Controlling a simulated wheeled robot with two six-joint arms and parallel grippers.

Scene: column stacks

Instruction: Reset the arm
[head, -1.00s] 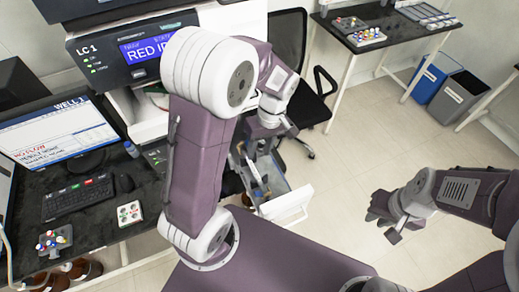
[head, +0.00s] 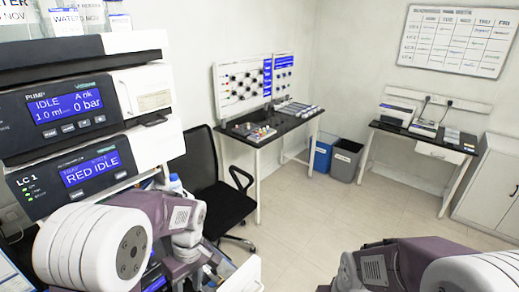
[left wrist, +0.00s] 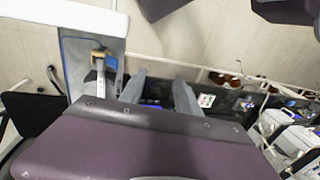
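My left arm comes in at the lower left of the head view, in front of the instrument stack; its fingers are not clear there. In the left wrist view my left gripper (left wrist: 160,92) shows two grey fingers apart with nothing held between them. An open grey-lined drawer (left wrist: 76,65) lies to the left of the fingers, with a slim column-like item (left wrist: 100,72) in it. My right arm (head: 400,262) is at the lower right of the head view. Its gripper is almost wholly cut off by the bottom edge, so its fingers cannot be judged.
Benches, bins (head: 345,160) and a cabinet line the walls. The middle floor (head: 330,215) is clear.

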